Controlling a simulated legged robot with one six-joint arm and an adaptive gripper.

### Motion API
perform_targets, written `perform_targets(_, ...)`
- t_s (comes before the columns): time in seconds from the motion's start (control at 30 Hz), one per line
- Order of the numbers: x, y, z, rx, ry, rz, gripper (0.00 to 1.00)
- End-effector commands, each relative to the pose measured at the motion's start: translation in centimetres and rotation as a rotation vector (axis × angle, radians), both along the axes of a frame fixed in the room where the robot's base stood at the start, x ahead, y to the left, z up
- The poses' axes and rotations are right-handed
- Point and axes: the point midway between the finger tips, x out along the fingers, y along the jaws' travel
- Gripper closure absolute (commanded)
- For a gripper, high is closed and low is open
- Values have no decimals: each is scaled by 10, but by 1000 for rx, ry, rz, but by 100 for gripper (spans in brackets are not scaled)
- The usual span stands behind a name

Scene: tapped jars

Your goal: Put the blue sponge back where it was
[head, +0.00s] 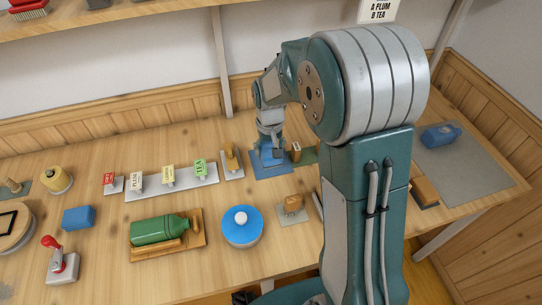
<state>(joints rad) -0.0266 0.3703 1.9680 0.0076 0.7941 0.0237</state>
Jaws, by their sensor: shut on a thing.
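A blue block that looks like the blue sponge (78,217) lies on the bench at the left, well apart from my gripper. My gripper (271,150) points down over a blue mat (283,171) near the back of the bench. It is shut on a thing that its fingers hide. I cannot tell what that thing is, or whether it touches the mat.
A wooden-handled piece (231,157) stands left of the blue mat. A tag rack (186,187), a green bottle on a wooden cradle (160,229) and a blue-lidded jar (242,230) stand nearer. A grey mat (462,172) at right holds a blue bottle (440,135).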

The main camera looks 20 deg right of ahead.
Motion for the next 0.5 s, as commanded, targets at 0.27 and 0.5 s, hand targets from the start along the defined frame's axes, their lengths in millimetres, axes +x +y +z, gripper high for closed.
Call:
perform_targets(0.27, 29, -8, -42, -7, 4, 2, 61)
perform_targets(0.5, 37, -14, -60, -5, 4, 1, 61)
